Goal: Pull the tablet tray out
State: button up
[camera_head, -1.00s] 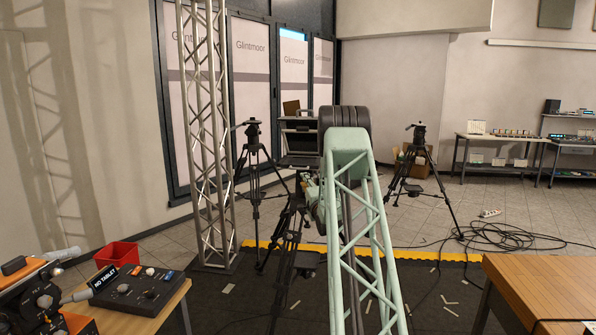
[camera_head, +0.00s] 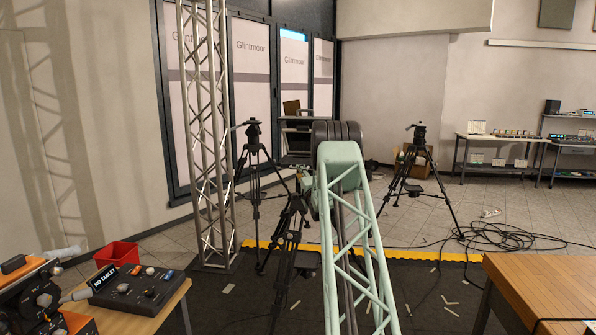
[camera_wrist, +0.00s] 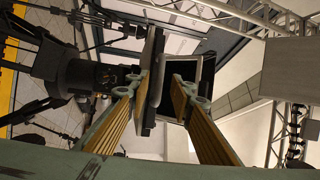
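In the wrist view, my gripper (camera_wrist: 162,86) has its two ribbed, yellow-padded fingers apart. A dark, narrow plate (camera_wrist: 155,72) stands nearly edge-on at the fingertips, close to the left finger. It may be the tablet tray; I cannot tell for certain or see whether a finger touches it. A dark framed panel (camera_wrist: 205,72) lies just beyond the right fingertip. In the head view, a black tripod (camera_head: 287,240) stands just left of my green truss arm. My arm hides most of what is on top of it, and my fingertips.
Other black tripods stand at the left (camera_head: 254,165) and right (camera_head: 413,165). A metal truss tower (camera_head: 207,140) rises at the left. A control box with a "NO TABLET" label (camera_head: 104,278) and a red bin (camera_head: 117,254) are front left. A wooden table (camera_head: 545,290) is front right; cables (camera_head: 500,235) lie behind it.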

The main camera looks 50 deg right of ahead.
jog(key=shift+x, duration=2.45)
grip_shut()
